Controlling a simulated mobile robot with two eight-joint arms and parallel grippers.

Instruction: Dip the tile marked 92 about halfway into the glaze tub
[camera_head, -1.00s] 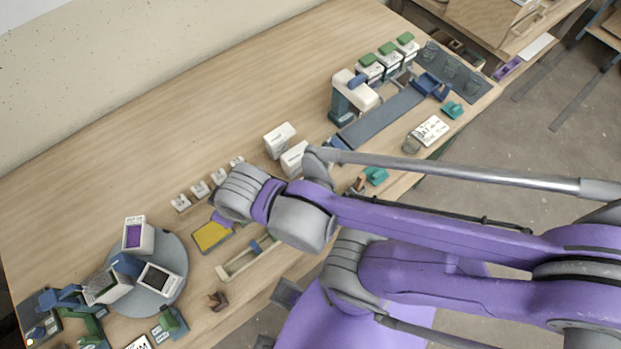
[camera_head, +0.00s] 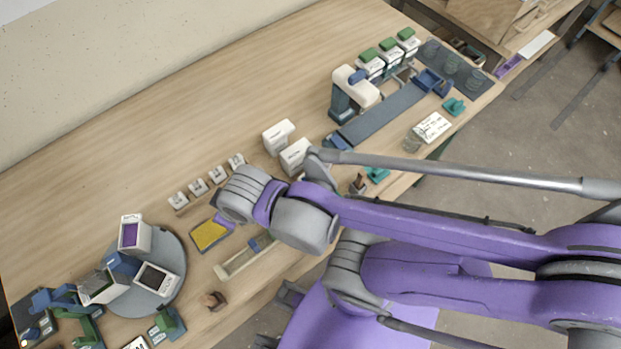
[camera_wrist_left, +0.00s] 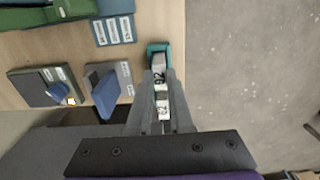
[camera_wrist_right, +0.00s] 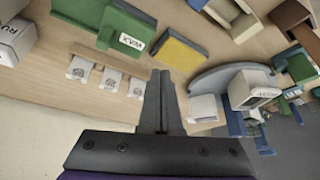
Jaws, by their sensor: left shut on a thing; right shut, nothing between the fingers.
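My left gripper (camera_wrist_left: 162,108) is shut on a white tile (camera_wrist_left: 159,77) in the left wrist view. The tile bears 92, and its far end is at a teal holder (camera_wrist_left: 155,47) near the table edge. I cannot tell whether the tile is still seated in it. In the head view, white square tubs stand on a grey round turntable (camera_head: 176,262) at lower left: one with a purple face (camera_head: 146,237), one with a dark face (camera_head: 170,286). My right gripper (camera_wrist_right: 161,78) is shut and empty above the table. My right arm hides its fingers in the head view.
A yellow pad (camera_head: 208,235) and a wooden tray (camera_head: 232,266) lie right of the turntable. Small white labelled pieces (camera_head: 198,186) stand in a row behind. White boxes (camera_head: 279,136) stand near the middle. The back left of the table is clear.

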